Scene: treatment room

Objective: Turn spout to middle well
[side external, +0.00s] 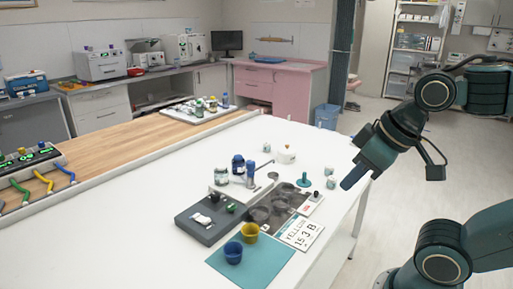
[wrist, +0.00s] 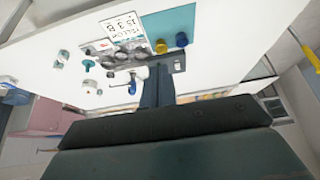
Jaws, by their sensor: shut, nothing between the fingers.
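A small blue upright fixture with a thin grey arm, which looks like the spout (side external: 251,173), stands on the white table behind a dark tray of round wells (side external: 283,197). It also shows, small, in the wrist view (wrist: 132,88). The wells show there too (wrist: 122,56), side by side. Which well the spout points at is too small to tell. My gripper (side external: 348,184) is shut and empty, above the table's right edge, well to the right of the spout and apart from it. Its dark fingers (wrist: 157,85) show in the wrist view.
A yellow cup (side external: 250,232) and a blue cup (side external: 233,252) stand on a teal mat (side external: 268,264). A printed card (side external: 301,233) lies beside the wells. A dark grey box (side external: 205,228), dark jars (side external: 238,164) and several small white blocks surround the fixture. The table's front left is clear.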

